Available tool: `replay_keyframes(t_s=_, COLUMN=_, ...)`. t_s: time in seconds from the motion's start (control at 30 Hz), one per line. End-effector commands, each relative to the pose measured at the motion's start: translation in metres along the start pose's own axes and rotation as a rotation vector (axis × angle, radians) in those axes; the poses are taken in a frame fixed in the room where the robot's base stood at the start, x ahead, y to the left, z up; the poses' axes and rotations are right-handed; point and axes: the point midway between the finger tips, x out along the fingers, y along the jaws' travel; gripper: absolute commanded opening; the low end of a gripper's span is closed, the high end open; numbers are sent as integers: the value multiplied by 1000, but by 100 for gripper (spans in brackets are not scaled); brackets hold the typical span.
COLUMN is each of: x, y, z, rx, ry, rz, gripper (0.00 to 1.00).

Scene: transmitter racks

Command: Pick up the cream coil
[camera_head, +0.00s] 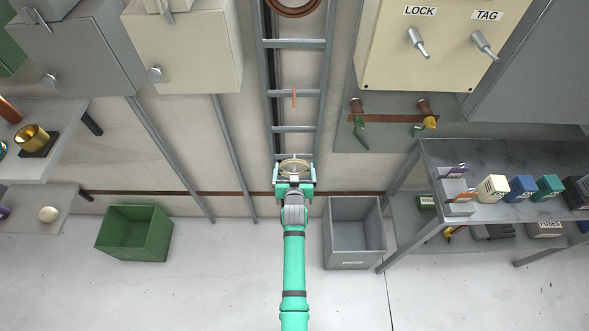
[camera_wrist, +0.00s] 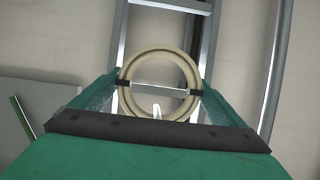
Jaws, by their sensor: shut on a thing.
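The cream coil (camera_wrist: 159,54) is a pale ring held between the two fingers of my gripper (camera_wrist: 159,87) in the wrist view. Dark pads touch its left and right sides. In the head view my gripper (camera_head: 294,170) is at the foot of the grey ladder rack, shut on the cream coil (camera_head: 294,162), whose upper edge shows between the fingers. The lower part of the coil is partly hidden there by the gripper.
The grey ladder rack (camera_head: 297,44) stands behind the coil, with a brown coil (camera_head: 295,4) higher up. A green bin (camera_head: 135,233) stands left and a grey bin (camera_head: 354,233) right of my arm. A shelf (camera_head: 440,155) with several boxes is at right.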

Motion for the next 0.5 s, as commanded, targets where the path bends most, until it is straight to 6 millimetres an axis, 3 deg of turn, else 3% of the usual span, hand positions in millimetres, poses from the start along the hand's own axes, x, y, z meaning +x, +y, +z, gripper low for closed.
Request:
replay_keyframes(t_s=0.27, x=-8, y=-1, z=-8, rx=-1, ry=2, rz=-1, gripper=66)
replay_keyframes(t_s=0.5, x=-22, y=0, z=-43, rx=0, ry=5, rz=0, gripper=66)
